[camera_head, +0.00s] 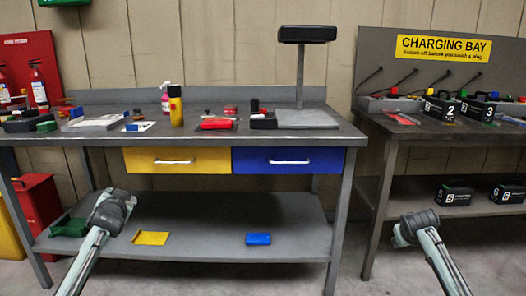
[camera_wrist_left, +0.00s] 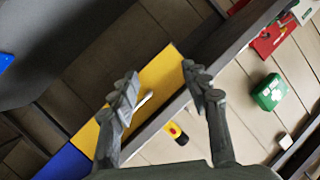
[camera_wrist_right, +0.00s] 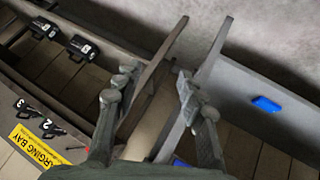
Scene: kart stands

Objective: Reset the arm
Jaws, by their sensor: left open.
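My left arm comes in from the lower left in the head view, with its gripper (camera_head: 112,208) in front of the workbench's lower shelf. In the left wrist view the left gripper (camera_wrist_left: 160,92) is open and empty, its fingers apart with the yellow drawer (camera_wrist_left: 155,85) seen beyond them. My right arm comes in from the lower right, with its gripper (camera_head: 412,228) in front of the charging table. In the right wrist view the right gripper (camera_wrist_right: 155,90) has its fingers spread apart with nothing between them.
The workbench (camera_head: 230,145) has yellow and blue drawers, both closed, and many small items on top. Its lower shelf (camera_head: 200,222) holds yellow (camera_head: 152,238) and blue (camera_head: 258,239) trays. The charging table (camera_head: 385,125) at right bears several black battery packs. Floor shows between the tables.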

